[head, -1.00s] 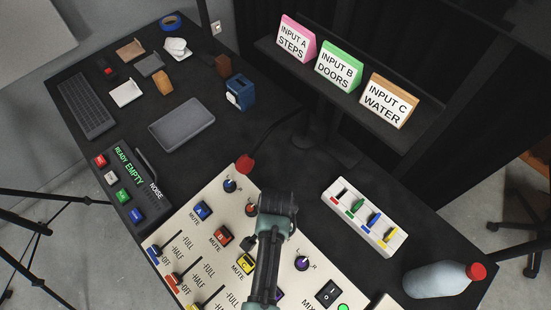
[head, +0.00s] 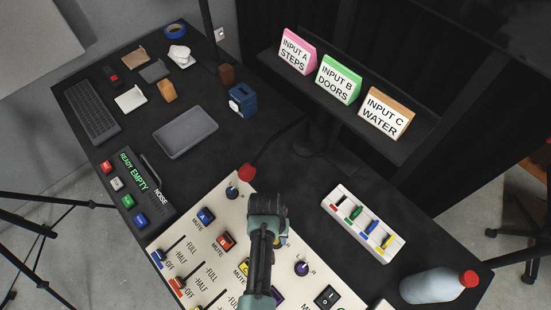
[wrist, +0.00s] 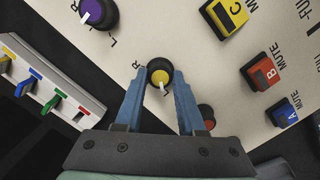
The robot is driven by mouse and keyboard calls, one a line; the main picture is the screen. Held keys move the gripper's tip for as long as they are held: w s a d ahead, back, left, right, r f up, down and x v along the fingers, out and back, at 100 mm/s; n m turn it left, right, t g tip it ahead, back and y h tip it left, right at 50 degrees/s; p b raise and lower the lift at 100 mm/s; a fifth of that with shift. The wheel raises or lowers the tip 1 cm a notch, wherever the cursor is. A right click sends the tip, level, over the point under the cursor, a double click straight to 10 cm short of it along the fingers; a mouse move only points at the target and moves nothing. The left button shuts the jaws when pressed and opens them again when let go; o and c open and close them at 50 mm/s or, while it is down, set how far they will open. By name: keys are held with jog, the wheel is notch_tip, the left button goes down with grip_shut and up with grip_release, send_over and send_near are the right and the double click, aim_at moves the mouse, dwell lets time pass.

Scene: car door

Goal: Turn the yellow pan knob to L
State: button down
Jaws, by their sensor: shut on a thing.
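The yellow pan knob (wrist: 160,75) is a black round knob with a yellow cap and a white pointer. In the wrist view it sits between the two blue fingers of my gripper (wrist: 160,82), which is shut on its sides. The pointer points down and slightly right in that view. In the head view my gripper (head: 267,210) covers most of the knob.
The purple knob (wrist: 98,12) is beside it on the cream panel (wrist: 175,30). A red knob (wrist: 207,115) is partly behind the right finger. Mute buttons, including the yellow C button (wrist: 225,15), are nearby.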

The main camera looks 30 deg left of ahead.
jog(key=shift+n, duration=0.5)
jog(key=c, duration=0.5)
grip_release()
notch_tip(320, 180, up, 13)
jog(key=a, duration=0.1)
jog(key=shift+a, duration=0.2)
dwell(0.4)
